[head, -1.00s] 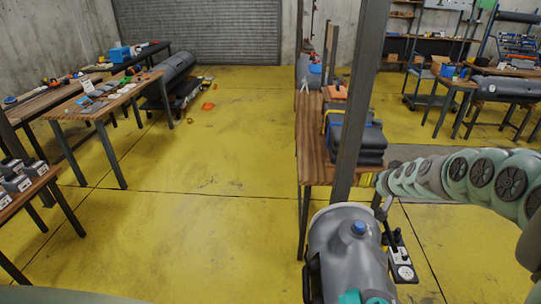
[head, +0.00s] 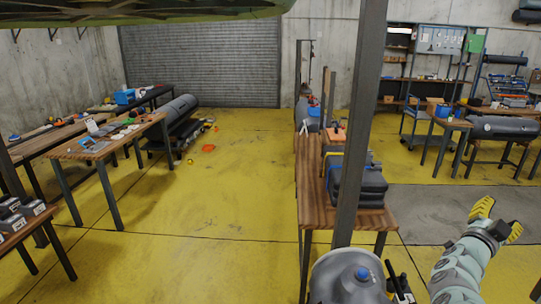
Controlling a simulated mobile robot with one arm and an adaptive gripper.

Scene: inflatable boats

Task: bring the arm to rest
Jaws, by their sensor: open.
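My gripper (head: 499,219) is at the lower right of the head view, at the end of my pale green arm, which rises from the bottom edge. Its two yellow-tipped fingers are spread apart and nothing shows between them. It is over the floor, to the right of the wooden bench (head: 312,190) and apart from it in the picture.
A dark post (head: 358,130) stands in front of the bench, which holds folded grey boats (head: 358,190). A grey inflated tube (head: 345,280) is at bottom centre. Worktables (head: 100,150) stand left.

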